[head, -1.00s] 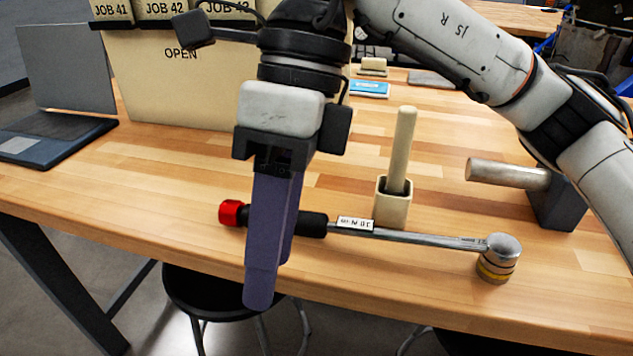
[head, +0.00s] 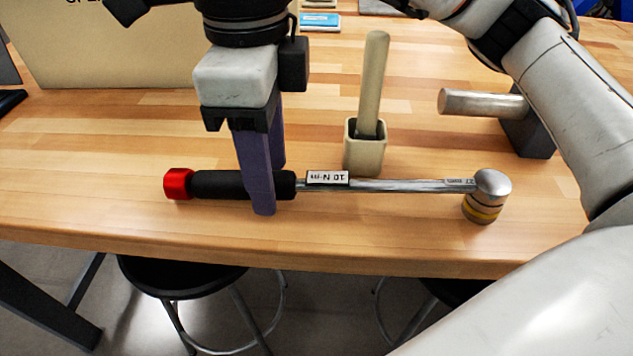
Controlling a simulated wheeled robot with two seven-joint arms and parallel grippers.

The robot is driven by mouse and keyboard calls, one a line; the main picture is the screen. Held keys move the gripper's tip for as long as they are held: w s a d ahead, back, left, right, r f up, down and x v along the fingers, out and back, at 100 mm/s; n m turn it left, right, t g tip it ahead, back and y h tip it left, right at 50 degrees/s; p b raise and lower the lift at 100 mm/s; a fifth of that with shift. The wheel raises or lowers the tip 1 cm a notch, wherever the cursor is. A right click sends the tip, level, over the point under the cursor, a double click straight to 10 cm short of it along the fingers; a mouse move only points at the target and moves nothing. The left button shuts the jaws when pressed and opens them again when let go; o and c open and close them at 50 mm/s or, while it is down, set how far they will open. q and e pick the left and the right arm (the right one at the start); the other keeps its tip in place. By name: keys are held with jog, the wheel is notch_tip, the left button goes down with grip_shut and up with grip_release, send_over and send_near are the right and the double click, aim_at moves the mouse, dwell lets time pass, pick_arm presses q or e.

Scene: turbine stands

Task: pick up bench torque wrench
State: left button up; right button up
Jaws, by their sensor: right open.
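The bench torque wrench (head: 390,185) lies across the wooden bench near its front edge in the head view. It has a red end cap at the left, a black grip, a white label reading 10 N·m and a round silver head with a yellow band at the right. My right gripper (head: 268,188) points down at the black grip, its purple fingers open. One finger is in front of the grip and the other shows behind it. The front finger hides part of the grip. I cannot tell whether the fingers touch it. My left gripper is not in view.
A beige holder (head: 364,155) with an upright stick stands just behind the wrench. A metal cylinder on a dark block (head: 527,130) is at the right. A beige box (head: 110,60) stands at the back left. Black stools (head: 182,275) are below the front edge.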

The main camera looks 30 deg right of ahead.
notch_tip(320, 180, down, 2)
jog(key=shift+f, duration=0.1)
grip_shut()
notch_tip(320, 180, up, 10)
jog(key=shift+r+p, duration=0.2)
jog(key=shift+p, duration=0.65)
